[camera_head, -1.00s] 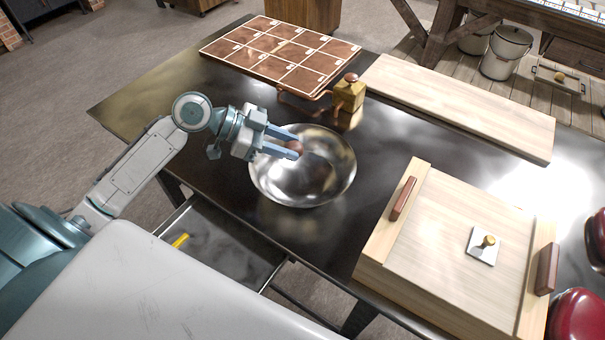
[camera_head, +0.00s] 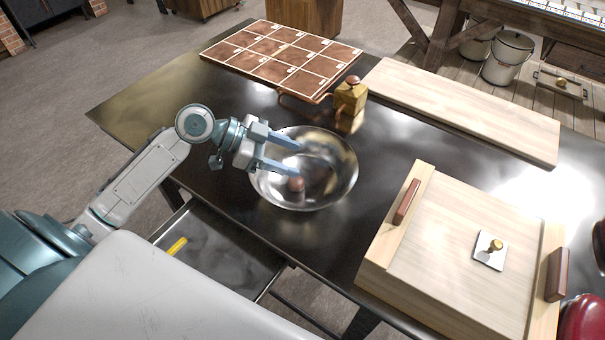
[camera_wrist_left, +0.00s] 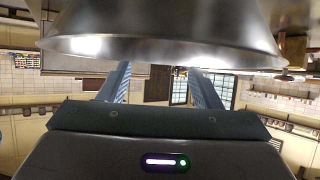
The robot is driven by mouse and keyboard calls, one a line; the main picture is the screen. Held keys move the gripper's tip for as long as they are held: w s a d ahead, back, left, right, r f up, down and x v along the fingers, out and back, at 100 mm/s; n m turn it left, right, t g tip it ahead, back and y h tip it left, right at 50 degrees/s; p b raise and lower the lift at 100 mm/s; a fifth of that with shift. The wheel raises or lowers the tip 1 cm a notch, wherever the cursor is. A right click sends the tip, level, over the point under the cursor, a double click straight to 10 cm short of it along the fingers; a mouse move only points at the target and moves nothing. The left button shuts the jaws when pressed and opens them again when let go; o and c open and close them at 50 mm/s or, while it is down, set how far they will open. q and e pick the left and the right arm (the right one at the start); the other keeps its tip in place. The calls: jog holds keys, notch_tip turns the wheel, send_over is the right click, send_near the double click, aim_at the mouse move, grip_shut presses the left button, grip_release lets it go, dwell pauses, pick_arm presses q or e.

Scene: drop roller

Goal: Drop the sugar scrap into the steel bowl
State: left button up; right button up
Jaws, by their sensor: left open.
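The steel bowl (camera_head: 325,180) stands on the dark table, left of the wooden box. A small reddish-brown lump, which looks like the sugar scrap (camera_head: 296,184), shows inside the bowl below the left gripper's fingers. Whether it rests on the bowl's surface or is still falling I cannot tell. My left gripper (camera_head: 284,156) is open and empty over the bowl's left side. In the left wrist view its two fingers (camera_wrist_left: 160,85) are apart, with the bowl's rim (camera_wrist_left: 160,50) across the top. The lump is not visible there. My right gripper is not in view.
A tray with a grid of brown squares (camera_head: 262,69) and a brass-coloured block with a knob (camera_head: 350,97) stand behind the bowl. A pale board (camera_head: 460,110) lies at the back right, and a wooden lidded box (camera_head: 440,240) at the right. An open drawer (camera_head: 215,245) holds a yellow item.

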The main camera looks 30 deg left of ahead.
pick_arm(q)
jog(key=v, duration=0.6)
jog(key=shift+p+v, duration=0.85)
jog(key=shift+v, duration=0.25)
jog(key=p+v, duration=0.2)
jog(key=p, duration=0.3)
jog(key=shift+s+a+r, duration=0.1)
jog(key=shift+a+r, duration=0.05)
jog(key=shift+a, duration=0.15)
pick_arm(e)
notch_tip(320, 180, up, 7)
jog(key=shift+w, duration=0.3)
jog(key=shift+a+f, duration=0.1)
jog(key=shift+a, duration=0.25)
